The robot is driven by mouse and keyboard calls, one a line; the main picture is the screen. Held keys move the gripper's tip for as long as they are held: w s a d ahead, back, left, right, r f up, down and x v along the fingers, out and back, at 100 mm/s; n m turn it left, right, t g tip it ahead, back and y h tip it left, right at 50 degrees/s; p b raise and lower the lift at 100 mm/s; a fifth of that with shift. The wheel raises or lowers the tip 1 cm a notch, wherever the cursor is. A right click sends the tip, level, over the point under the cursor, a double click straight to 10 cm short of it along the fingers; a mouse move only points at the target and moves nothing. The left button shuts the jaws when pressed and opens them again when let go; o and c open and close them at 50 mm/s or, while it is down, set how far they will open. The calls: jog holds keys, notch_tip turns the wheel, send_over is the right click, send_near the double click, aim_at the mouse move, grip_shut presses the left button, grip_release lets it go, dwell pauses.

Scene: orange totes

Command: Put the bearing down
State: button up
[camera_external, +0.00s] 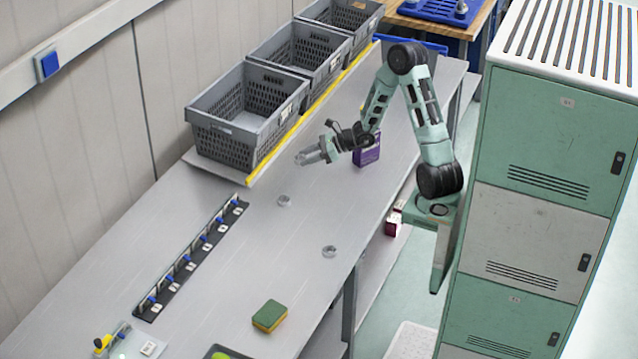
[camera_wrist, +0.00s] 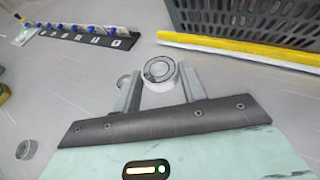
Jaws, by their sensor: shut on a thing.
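My gripper (camera_external: 312,157) is in the air above the table, beside the front grey crate. In the wrist view, my gripper (camera_wrist: 160,90) is shut on a silver ring-shaped bearing (camera_wrist: 159,70) held between its fingertips. Two similar bearings rest on the grey table: one (camera_external: 284,201) near the middle, partly hidden by a finger in the wrist view (camera_wrist: 123,82), and one (camera_external: 329,252) closer to the table's right edge, also in the wrist view (camera_wrist: 26,149).
Several grey crates (camera_external: 213,118) stand behind a yellow strip (camera_external: 262,164) at the back. A black rack with blue-topped pegs (camera_external: 190,260) lies on the left. A purple box (camera_external: 367,156) and a green-yellow sponge (camera_external: 269,316) are on the table. The table's middle has free room.

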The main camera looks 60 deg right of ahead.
aim_at(307, 183)
jog(key=shift+w+d+f, duration=0.1)
jog(key=shift+w, duration=0.2)
jog(key=shift+f+m, duration=0.3)
jog(key=shift+f, duration=0.1)
jog(key=shift+t, duration=0.3)
jog(key=shift+f+b, duration=0.3)
jog(key=shift+f, duration=4.05)
jog(key=shift+f, duration=0.2)
jog(key=o, duration=1)
jog(key=shift+r, duration=0.1)
